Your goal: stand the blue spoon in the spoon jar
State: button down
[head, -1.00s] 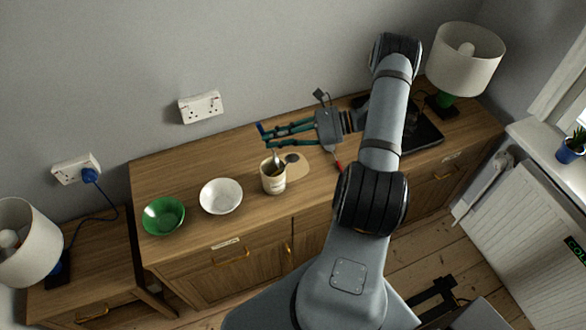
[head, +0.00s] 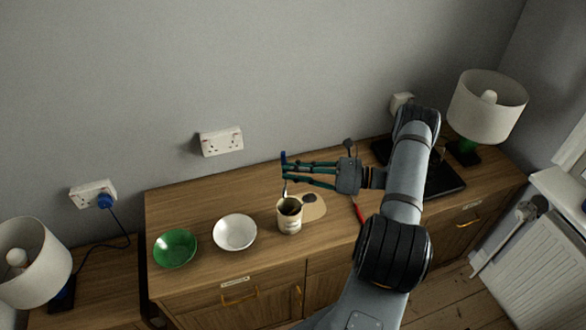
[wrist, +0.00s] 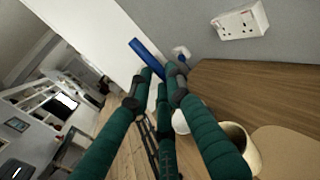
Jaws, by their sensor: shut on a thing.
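The blue spoon has a blue handle (head: 283,158) and a grey metal lower part. It hangs nearly upright in my gripper (head: 287,173), which is shut on it. The handle also shows in the wrist view (wrist: 146,58) beyond the green fingers (wrist: 160,80). The spoon jar (head: 290,226) is a cream pot upright on the cabinet, with a dark opening. My fingertips are above and behind it. The spoon's lower end appears close to the jar's back rim; I cannot tell whether it is over the opening. The jar is partly hidden by a finger in the wrist view (wrist: 238,135).
A beige board (head: 316,212) with a dark spot lies right of the jar. A white bowl (head: 235,232) and a green bowl (head: 175,248) stand to the left. A red object (head: 358,210) lies below my wrist. Lamps stand at both sides; the wall (head: 300,80) is behind.

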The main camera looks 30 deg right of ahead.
jog(key=shift+f+b, duration=4.5)
jog(key=shift+f, duration=0.85)
jog(key=c, duration=1.6)
grip_release()
jog(key=shift+o, duration=0.2)
send_near(285, 194)
jog(key=d, duration=0.1)
jog(key=s+d, duration=0.1)
jog(key=s+d+f, duration=0.1)
jog(key=d, duration=0.1)
jog(key=shift+a, duration=0.1)
